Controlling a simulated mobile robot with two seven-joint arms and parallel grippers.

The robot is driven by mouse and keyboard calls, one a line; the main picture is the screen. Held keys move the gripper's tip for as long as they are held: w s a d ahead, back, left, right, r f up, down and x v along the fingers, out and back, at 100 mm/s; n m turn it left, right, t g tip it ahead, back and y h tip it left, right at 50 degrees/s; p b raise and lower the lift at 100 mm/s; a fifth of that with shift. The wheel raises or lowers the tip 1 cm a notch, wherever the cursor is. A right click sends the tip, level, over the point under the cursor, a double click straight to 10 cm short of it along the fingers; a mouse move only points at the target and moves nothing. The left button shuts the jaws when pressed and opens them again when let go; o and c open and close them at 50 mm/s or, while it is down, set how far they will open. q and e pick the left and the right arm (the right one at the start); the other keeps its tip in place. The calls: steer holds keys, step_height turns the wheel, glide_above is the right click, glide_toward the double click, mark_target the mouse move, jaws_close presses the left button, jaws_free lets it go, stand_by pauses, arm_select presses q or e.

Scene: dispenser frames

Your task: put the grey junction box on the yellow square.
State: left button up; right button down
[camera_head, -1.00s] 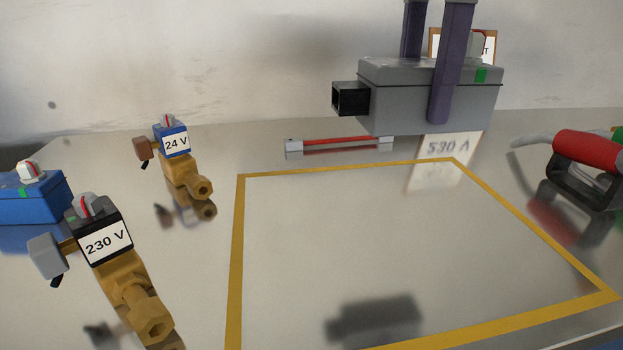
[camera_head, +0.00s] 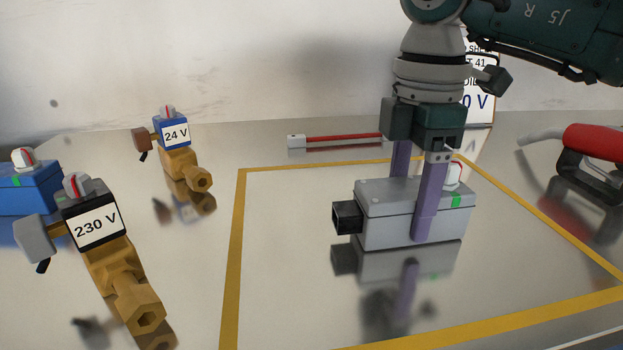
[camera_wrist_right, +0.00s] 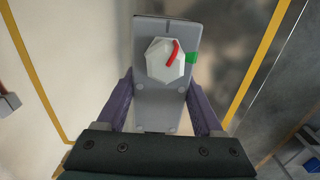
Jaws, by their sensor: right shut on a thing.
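The grey junction box (camera_head: 385,215) has a black square connector on its left end, a green patch and a white knob with a red mark. It is level and inside the outline of the yellow square (camera_head: 232,260), just over its own reflection; I cannot tell whether it touches the surface. My right gripper (camera_head: 413,205) is shut on it from above, with one purple finger on the near side and the other partly hidden behind. The right wrist view shows the box lid (camera_wrist_right: 155,103) between the fingers (camera_wrist_right: 160,108). My left gripper is not in view.
A brass valve marked 230 V (camera_head: 97,222) and one marked 24 V (camera_head: 175,134) stand left of the square, beside a blue box (camera_head: 30,190). A red bar (camera_head: 340,138) lies behind. A red-handled tool (camera_head: 598,145) is at right. A sign (camera_head: 478,105) stands behind my arm.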

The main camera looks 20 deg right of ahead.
mark_target(411, 187)
steer(key=shift+c, duration=0.2)
jaws_free()
steer(key=shift+f, duration=0.1)
step_height(411, 187, up, 12)
steer(key=shift+f+p, duration=0.1)
steer(key=shift+p, duration=0.9)
steer(key=shift+r, duration=0.3)
